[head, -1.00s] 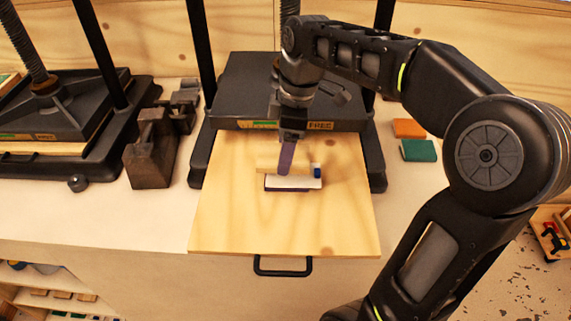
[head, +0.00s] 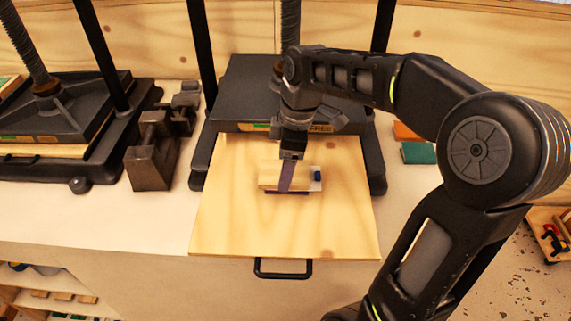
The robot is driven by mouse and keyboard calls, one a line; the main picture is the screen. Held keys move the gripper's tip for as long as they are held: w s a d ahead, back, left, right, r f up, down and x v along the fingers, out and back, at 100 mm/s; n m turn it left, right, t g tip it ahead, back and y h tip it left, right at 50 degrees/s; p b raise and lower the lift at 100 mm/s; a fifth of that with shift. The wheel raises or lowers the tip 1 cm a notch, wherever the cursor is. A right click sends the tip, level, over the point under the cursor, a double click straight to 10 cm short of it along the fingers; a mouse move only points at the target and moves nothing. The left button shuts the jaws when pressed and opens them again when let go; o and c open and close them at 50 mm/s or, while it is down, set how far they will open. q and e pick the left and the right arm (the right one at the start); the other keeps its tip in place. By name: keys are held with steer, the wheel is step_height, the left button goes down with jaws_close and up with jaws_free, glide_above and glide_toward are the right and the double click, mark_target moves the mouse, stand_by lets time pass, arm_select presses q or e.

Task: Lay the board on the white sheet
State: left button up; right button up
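The board (head: 269,178) is a small pale wooden piece over the white sheet (head: 316,186). It hides most of the sheet; a white strip shows at the right end. A dark purple edge shows below the board's front. I cannot tell whether board and sheet touch. My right gripper (head: 286,178) points down at the board, with a purple finger across its middle, and appears shut on it. The far finger is hidden. My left gripper is not in view.
A small blue item (head: 317,175) sits at the board's right end. All this is on a wooden pull-out plate (head: 230,225) with a black handle (head: 283,272), before a dark press (head: 250,90). Metal blocks (head: 150,155) stand left; green (head: 418,152) and orange pieces lie right.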

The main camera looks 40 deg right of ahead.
steer(key=o, duration=1.4)
steer(key=shift+f, duration=0.1)
steer(key=shift+r, duration=0.2)
steer(key=r+p, duration=0.1)
steer(key=r, duration=0.3)
steer(key=d+r+p, duration=0.1)
steer(key=r, duration=0.3)
steer(key=s+r+p, duration=0.1)
steer(key=r, duration=0.2)
steer(key=shift+d+r, duration=0.25)
steer(key=shift+r, duration=0.15)
